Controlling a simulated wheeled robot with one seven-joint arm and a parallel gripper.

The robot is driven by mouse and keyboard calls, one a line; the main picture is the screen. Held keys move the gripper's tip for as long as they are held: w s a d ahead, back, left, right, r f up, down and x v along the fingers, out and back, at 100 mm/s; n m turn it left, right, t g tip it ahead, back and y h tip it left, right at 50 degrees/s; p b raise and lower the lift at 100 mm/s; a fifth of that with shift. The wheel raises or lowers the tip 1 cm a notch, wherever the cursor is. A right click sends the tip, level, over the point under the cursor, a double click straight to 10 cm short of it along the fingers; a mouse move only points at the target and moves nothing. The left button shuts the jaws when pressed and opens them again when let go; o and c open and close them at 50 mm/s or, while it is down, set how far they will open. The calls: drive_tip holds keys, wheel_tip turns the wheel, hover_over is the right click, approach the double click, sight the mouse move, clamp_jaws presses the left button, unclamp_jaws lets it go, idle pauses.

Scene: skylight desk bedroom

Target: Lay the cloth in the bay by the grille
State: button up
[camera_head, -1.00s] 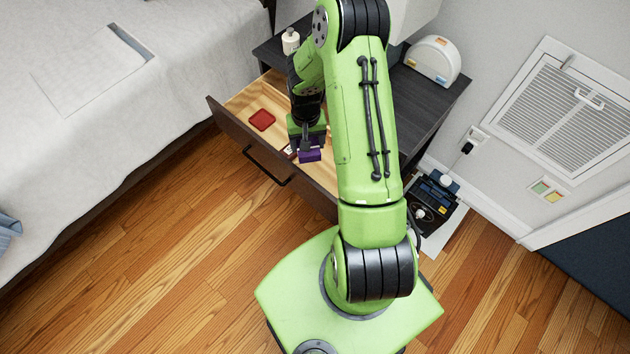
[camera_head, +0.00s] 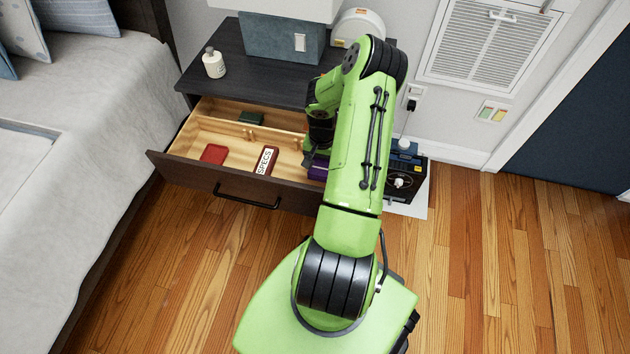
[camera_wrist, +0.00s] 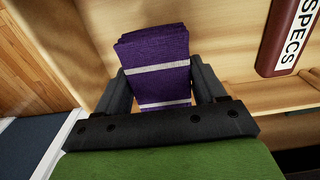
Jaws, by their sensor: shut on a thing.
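The cloth is a folded purple bundle with pale stripes (camera_wrist: 156,68), seen between my gripper's fingers (camera_wrist: 160,88) in the wrist view. My gripper is shut on it. In the head view, a sliver of the purple cloth (camera_head: 318,172) shows at the right part of the open drawer (camera_head: 215,177), right of the specs case. My arm hides most of the gripper and the drawer's right end there. Pale wood lies beyond the cloth in the wrist view; I cannot tell whether they touch. The white grille (camera_head: 490,45) is on the wall at upper right.
The drawer holds a dark red case labelled SPECS (camera_head: 267,161), a red item (camera_head: 214,154) and a dark green item (camera_head: 252,118), with wooden dividers. A white bottle (camera_head: 214,63) stands on the nightstand top (camera_head: 243,75). A dark device (camera_head: 408,175) sits on the floor at right.

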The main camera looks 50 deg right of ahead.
sight(321, 163)
drive_tip(key=shift+w+f+b, duration=0.1)
drive_tip(key=shift+f+b, duration=0.9)
drive_tip(key=shift+f, duration=2.2)
drive_tip(key=o, duration=1.1)
drive_tip(key=shift+r, duration=0.1)
wheel_tip(321, 163, up, 12)
drive_tip(key=p, duration=0.4)
drive_tip(key=shift+r, duration=0.1)
drive_tip(key=w+a+r+n+t+h, duration=0.15)
drive_tip(key=a+r+n, duration=0.25)
drive_tip(key=a+r, duration=0.55)
drive_tip(key=w+a+r+n+h, duration=0.1)
drive_tip(key=w+a+r+n, duration=0.35)
drive_tip(key=r, duration=0.85)
drive_tip(key=s+a+r+n+t+y, duration=0.1)
drive_tip(key=s+a+r+n+t, duration=0.1)
drive_tip(key=s+a+r, duration=0.2)
drive_tip(key=s+a+r+n+t+y, duration=0.1)
drive_tip(key=s+a+r, duration=0.4)
drive_tip(key=s+a, duration=0.6)
drive_tip(key=shift+a+r+n+t, duration=0.15)
drive_tip(key=shift+a+n+t, duration=0.4)
drive_tip(key=shift+a+n, duration=0.4)
